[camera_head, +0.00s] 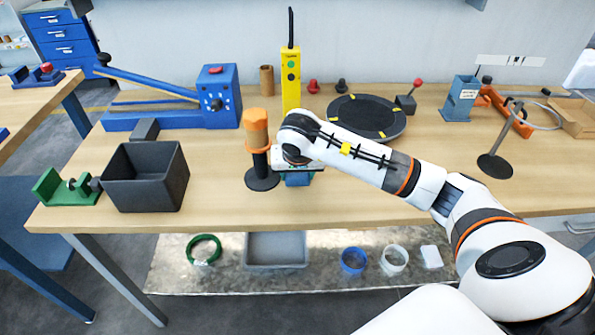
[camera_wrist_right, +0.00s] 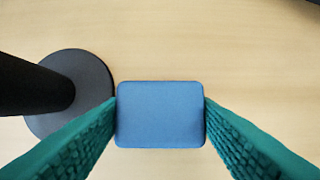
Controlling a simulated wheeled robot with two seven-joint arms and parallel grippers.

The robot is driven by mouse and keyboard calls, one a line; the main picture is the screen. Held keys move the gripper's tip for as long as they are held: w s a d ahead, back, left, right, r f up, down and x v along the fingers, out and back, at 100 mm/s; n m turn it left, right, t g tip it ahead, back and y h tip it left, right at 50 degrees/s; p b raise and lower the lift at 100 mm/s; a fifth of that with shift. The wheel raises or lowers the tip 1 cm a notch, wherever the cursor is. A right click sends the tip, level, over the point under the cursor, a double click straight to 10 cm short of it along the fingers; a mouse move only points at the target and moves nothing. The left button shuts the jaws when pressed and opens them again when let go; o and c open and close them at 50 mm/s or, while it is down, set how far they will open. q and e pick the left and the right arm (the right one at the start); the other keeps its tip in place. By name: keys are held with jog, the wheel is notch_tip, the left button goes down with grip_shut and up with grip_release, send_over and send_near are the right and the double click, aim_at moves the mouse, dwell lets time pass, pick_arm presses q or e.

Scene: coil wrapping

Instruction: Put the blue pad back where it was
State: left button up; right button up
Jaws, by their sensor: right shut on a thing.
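The blue pad (camera_wrist_right: 160,114) is a rounded blue block between the two green ribbed fingers of my right gripper (camera_wrist_right: 161,112) in the wrist view. The fingers touch its left and right sides, so the gripper is shut on it. In the head view the pad (camera_head: 297,181) shows only partly under my right wrist, near the table's front edge. I cannot tell whether it touches the tabletop (camera_head: 350,196). My left gripper is not in view.
A black stand with an orange top (camera_head: 256,130) is close left of my right gripper; its round base (camera_wrist_right: 82,90) shows in the wrist view. A black bin (camera_head: 150,178) is farther left. A round black plate (camera_head: 368,117) lies behind my forearm. Front table right of the gripper is clear.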

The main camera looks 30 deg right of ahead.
jog(key=shift+f, duration=0.15)
jog(key=o, duration=0.9)
jog(key=shift+r, duration=0.35)
jog(key=v, duration=1.1)
jog(key=shift+s+a+r, duration=0.1)
jog(key=shift+s+r, duration=0.1)
jog(key=shift+r, duration=0.1)
jog(key=shift+f, duration=0.1)
